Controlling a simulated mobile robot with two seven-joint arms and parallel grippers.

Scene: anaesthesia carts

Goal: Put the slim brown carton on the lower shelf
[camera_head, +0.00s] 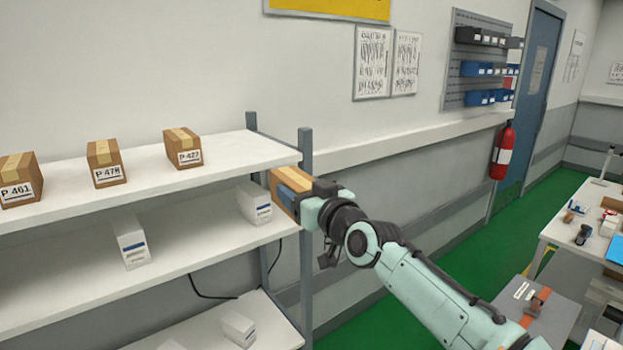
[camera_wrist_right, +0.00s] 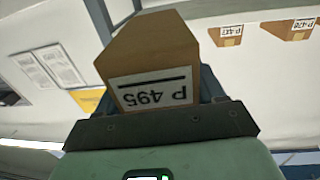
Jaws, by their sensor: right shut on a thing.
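The slim brown carton (camera_head: 291,179) is in my right gripper (camera_head: 305,197), at the right end post of the shelf rack. In the right wrist view the carton (camera_wrist_right: 148,62) shows a label reading P 495, upside down in the picture, and the gripper (camera_wrist_right: 160,120) is shut on it. Its far end is hidden in that view. The upper shelf (camera_head: 225,155) holds brown cartons. The shelf below it (camera_head: 190,240) holds white cartons. A further shelf (camera_head: 275,320) shows at the bottom. My left gripper is not in view.
Brown cartons P 461 (camera_head: 20,180), P 478 (camera_head: 105,163) and P 427 (camera_head: 182,148) stand on the upper shelf. White cartons (camera_head: 131,241) and (camera_head: 254,202) stand below, with bare shelf between them. The rack's post (camera_head: 305,240) is close to my right gripper.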

